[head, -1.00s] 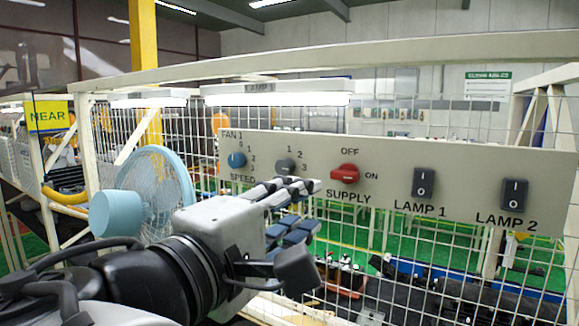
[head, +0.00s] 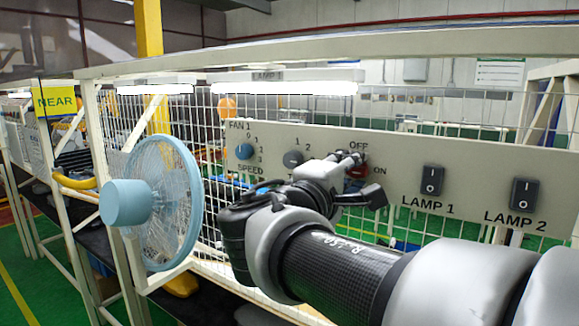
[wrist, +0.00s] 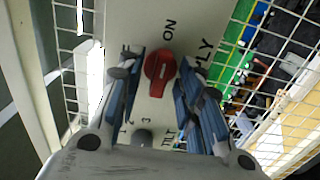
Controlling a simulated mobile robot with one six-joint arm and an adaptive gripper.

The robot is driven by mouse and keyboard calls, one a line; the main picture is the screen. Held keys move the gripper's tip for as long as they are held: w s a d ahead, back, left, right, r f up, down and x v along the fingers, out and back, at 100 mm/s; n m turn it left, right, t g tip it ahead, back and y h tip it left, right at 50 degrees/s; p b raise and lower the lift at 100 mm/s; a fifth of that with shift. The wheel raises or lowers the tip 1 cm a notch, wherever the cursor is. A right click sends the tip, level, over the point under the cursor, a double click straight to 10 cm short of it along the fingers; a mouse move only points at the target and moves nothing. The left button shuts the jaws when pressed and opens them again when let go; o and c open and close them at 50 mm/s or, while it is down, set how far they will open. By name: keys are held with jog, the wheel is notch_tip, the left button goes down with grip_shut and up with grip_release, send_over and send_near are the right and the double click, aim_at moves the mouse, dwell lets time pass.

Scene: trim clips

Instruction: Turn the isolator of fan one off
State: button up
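The red isolator knob (head: 357,171) on the grey panel is partly hidden behind my gripper (head: 356,178) in the head view. In the wrist view the red knob (wrist: 160,66) lies between the two blue-padded fingers of my gripper (wrist: 160,80). The fingers are open, with gaps between them and the knob. The knob's bar lines up roughly with the ON mark (wrist: 169,30). The OFF mark (head: 359,149) shows above the knob in the head view. The light blue fan (head: 160,202) stands at the left.
A blue knob (head: 244,151) and a grey knob (head: 293,159) sit on the panel left of my gripper. The black LAMP 1 switch (head: 432,180) and LAMP 2 switch (head: 523,195) sit to the right. Wire mesh (head: 215,220) surrounds the panel.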

jog(key=shift+w+d, duration=0.15)
jog(key=shift+w, duration=0.05)
jog(key=shift+c, duration=0.5)
jog(key=c, duration=0.6)
